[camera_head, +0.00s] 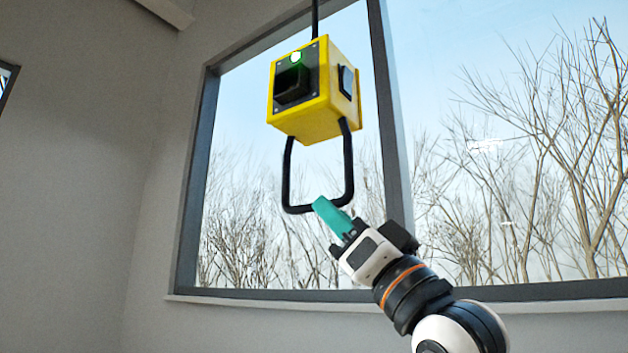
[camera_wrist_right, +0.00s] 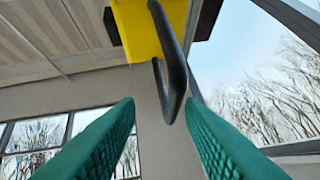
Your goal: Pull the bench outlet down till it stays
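The bench outlet is a yellow box (camera_head: 308,122) hanging on a black cord, with a lit green lamp and a dark socket on its front. A black U-shaped handle (camera_head: 287,180) hangs below it. My right gripper (camera_head: 321,203) has teal fingers and is at the handle's bottom bar. In the right wrist view the fingers stand apart, and the handle (camera_wrist_right: 177,75) reaches down between their tips, closer to the right finger. I cannot tell whether it touches. The yellow box (camera_wrist_right: 140,35) shows above. My left gripper is not in view.
A large window (camera_head: 480,200) with a dark frame and bare trees outside lies behind the outlet. A grey wall (camera_head: 80,200) is at left. The air around the outlet looks free.

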